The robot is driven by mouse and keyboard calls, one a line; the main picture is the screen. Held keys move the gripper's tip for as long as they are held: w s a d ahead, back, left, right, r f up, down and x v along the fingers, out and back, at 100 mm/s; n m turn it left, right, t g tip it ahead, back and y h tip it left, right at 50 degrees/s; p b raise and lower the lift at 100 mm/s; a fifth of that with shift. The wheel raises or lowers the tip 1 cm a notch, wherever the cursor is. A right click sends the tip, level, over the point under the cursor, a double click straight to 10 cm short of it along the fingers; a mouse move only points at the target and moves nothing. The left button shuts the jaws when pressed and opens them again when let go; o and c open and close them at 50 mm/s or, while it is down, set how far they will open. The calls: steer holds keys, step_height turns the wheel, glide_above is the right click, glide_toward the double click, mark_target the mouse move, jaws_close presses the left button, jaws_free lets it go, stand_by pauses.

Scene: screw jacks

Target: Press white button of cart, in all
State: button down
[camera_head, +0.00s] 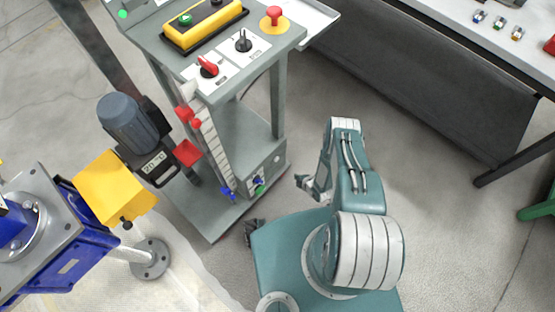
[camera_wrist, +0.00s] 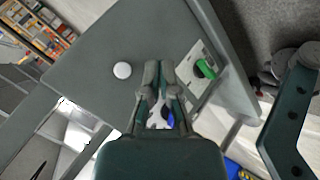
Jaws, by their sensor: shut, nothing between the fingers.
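The cart (camera_head: 235,135) is grey, with a control top and a lower box. The white button (camera_wrist: 122,70) is a round knob on the cart's grey panel (camera_wrist: 95,40) in the wrist view. My gripper (camera_wrist: 158,68) is shut and empty, over the panel to the right of the button. I cannot tell whether its tips touch the panel. In the head view my gripper (camera_head: 302,182) is beside the cart's lower box, on its right. I cannot make out the white button there.
A green switch (camera_wrist: 205,68) and a blue switch (camera_wrist: 168,117) are near my fingers. The cart top bears a red emergency button (camera_head: 273,15) and a red switch (camera_head: 208,67). A dark table (camera_head: 450,85) stands at the right, with bare floor between.

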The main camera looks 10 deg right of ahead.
mark_target(277, 160)
steer(key=w+a, duration=0.5)
steer(key=w, duration=0.2)
stand_by(0.5)
steer(key=shift+w+a, duration=0.15)
steer(key=shift+a, duration=0.05)
stand_by(1.1)
steer(key=shift+w+a+r, duration=0.1)
steer(key=shift+w+a, duration=0.05)
steer(key=shift+w, duration=0.05)
steer(key=shift+w+a, duration=0.35)
steer(key=shift+w, duration=0.2)
stand_by(1.0)
stand_by(0.3)
steer(key=shift+s+d, duration=0.6)
steer(key=shift+s, duration=0.25)
